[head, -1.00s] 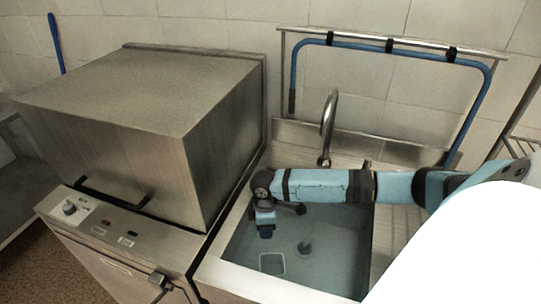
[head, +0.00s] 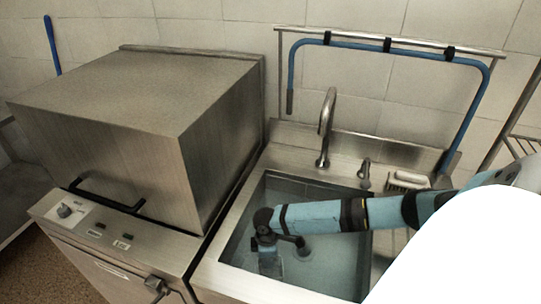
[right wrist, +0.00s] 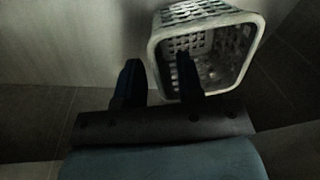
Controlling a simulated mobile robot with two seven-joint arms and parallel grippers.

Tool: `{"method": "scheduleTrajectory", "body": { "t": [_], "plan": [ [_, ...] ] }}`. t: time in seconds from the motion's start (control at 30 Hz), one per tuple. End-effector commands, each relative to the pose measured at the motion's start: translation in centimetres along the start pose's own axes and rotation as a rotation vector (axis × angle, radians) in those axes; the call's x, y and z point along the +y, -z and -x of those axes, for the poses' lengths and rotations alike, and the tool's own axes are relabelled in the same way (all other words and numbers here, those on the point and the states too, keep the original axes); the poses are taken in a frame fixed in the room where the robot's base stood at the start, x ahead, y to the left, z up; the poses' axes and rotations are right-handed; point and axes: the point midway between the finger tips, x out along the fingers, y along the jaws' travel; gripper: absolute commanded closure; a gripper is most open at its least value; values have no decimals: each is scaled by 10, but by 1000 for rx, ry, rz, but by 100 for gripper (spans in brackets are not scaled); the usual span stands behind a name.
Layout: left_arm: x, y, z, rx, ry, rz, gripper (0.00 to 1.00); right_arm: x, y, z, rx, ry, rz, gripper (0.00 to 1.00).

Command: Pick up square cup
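The square cup (right wrist: 208,14) is a pale, perforated basket with a square rim, in the upper right of the right wrist view. In the head view the cup (head: 272,268) is low in the sink, mostly hidden by my right gripper (head: 268,254). In the wrist view my right gripper (right wrist: 159,64) has its fingers apart. One finger is over or inside the cup's opening, the other is outside its left side, with the cup wall between them. I cannot tell whether either finger touches the wall. My left gripper is out of view.
The steel sink (head: 238,222) walls surround my right gripper closely. A faucet (head: 326,130) and a smaller tap (head: 365,172) stand behind the basin. A steel dishwasher (head: 150,90) is at the left. A blue hose (head: 350,45) hangs from a rail at the back.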

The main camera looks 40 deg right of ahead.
Motion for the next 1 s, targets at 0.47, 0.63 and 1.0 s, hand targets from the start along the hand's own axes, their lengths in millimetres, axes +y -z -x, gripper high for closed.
{"method": "scheduleTrajectory", "body": {
  "t": [0.47,0.63,1.0],
  "plan": [
    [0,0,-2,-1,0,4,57,0,0,-20,0,-1,0,94],
    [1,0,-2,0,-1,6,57,0,0,-19,0,-1,0,100],
    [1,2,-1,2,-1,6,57,0,1,-12,2,-1,0,100]
  ]
}}
